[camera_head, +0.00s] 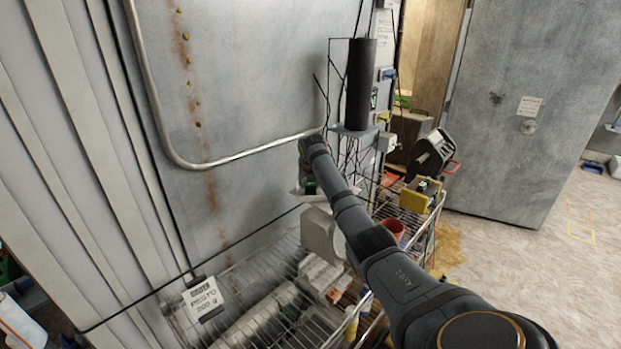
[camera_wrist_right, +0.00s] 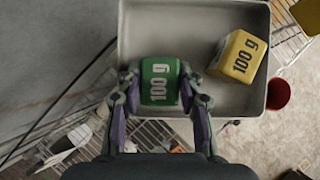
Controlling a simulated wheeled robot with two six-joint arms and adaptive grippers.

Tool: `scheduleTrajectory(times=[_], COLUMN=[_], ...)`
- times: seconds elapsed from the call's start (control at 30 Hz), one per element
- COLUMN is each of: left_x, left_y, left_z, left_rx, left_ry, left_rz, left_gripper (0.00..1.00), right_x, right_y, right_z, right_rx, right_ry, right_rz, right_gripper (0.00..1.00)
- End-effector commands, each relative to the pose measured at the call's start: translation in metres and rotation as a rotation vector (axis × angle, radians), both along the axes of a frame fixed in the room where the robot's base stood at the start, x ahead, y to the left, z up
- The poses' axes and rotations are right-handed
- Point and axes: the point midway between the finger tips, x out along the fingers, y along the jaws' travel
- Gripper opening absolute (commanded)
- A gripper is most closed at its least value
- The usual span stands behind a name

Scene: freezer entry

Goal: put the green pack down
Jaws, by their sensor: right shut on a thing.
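The green pack (camera_wrist_right: 160,72), marked "100 g", is between the two fingers of my right gripper (camera_wrist_right: 160,80) in the right wrist view. The fingers are shut on its sides. Behind it is a grey tray (camera_wrist_right: 205,18) with raised edges; I cannot tell whether the pack touches the tray floor. A yellow pack (camera_wrist_right: 239,56), also marked "100 g", lies tilted in the tray to the right. In the head view my right gripper (camera_head: 309,188) is small and partly hidden by my arm, with a bit of green at it. My left gripper is not in view.
A wire rack (camera_head: 265,320) with boxes stands below by the grey wall. A red cup (camera_head: 392,228) sits on it; it also shows in the right wrist view (camera_wrist_right: 278,93). A dark cylinder (camera_head: 361,85) stands behind my arm.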

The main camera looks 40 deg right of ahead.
Motion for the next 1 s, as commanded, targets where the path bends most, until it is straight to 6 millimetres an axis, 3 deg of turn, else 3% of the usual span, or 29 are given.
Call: scheduleTrajectory(times=[0.27, 0.3, 0.43, 0.8, 1.0], left_x=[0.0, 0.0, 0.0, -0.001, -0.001], left_y=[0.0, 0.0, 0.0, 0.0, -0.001], left_z=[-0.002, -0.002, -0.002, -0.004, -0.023], left_rx=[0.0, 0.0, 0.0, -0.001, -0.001], left_ry=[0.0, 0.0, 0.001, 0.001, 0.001], left_rz=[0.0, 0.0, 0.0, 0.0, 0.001], left_gripper=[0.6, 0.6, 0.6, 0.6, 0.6], right_x=[0.0, 0.0, 0.0, -0.001, -0.017], right_y=[0.0, 0.0, 0.0, 0.001, 0.015], right_z=[-0.004, -0.004, -0.004, 0.001, 0.032], right_rx=[0.001, 0.001, 0.001, 0.0, -0.002], right_ry=[-0.001, -0.001, -0.001, -0.001, -0.006], right_rz=[0.001, 0.001, 0.001, 0.001, 0.002], right_gripper=[0.0, 0.41, 0.58, 0.59, 0.59])
